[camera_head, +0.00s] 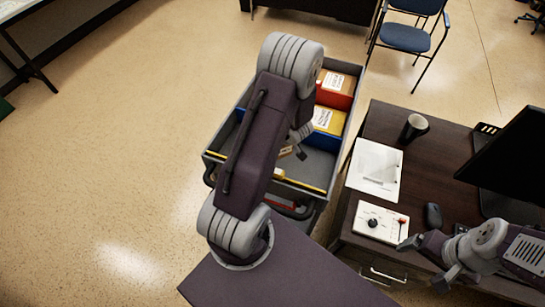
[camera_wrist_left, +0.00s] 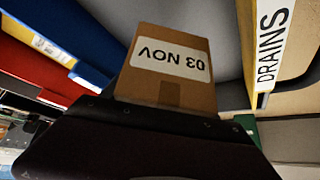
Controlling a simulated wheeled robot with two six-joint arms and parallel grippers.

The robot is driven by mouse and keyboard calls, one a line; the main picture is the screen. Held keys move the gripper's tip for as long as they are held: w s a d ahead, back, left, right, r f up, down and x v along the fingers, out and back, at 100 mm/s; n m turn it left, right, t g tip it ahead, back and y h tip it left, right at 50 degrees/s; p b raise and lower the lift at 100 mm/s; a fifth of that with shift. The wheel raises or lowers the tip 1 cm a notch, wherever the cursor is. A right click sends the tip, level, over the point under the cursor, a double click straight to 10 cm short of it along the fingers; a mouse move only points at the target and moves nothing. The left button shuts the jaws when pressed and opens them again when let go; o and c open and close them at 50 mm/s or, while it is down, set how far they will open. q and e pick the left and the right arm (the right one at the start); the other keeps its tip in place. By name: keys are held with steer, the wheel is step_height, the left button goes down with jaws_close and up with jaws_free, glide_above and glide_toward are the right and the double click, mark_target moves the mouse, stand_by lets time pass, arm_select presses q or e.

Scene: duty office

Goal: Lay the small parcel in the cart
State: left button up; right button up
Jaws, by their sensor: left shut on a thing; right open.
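The small parcel (camera_wrist_left: 170,70) is a brown box with a white label reading "03 NOV", upside down in the left wrist view. My left gripper (camera_head: 298,152) is shut on it, and its dark body fills the lower part of that view. In the head view my left arm hides most of the parcel. The grey cart (camera_head: 318,162) stands below my left arm, and the parcel is over or inside it; its exact height is unclear. My right gripper (camera_head: 424,263) is open and empty beside the desk's control box.
The cart holds a red bin (camera_head: 334,98) and a blue bin (camera_head: 325,139) with packages; its near part looks mostly open. A yellow-edged piece marked "DRAINS" (camera_wrist_left: 268,45) stands close right of the parcel. The desk (camera_head: 384,120) carries papers, a mug, a control box (camera_head: 380,222) and a monitor.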

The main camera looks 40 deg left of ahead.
arm_select(q)
step_height(320, 180, down, 6)
steer(key=shift+r+b, duration=0.15)
steer(key=shift+b, duration=0.8)
steer(key=shift+w+f, duration=0.1)
steer(key=shift+f, duration=0.15)
step_height(320, 180, down, 3)
steer(key=shift+r+b, duration=0.1)
steer(key=shift+b, duration=0.3)
steer(key=shift+f, duration=0.35)
steer(key=shift+f, duration=0.15)
steer(key=o, duration=1.7)
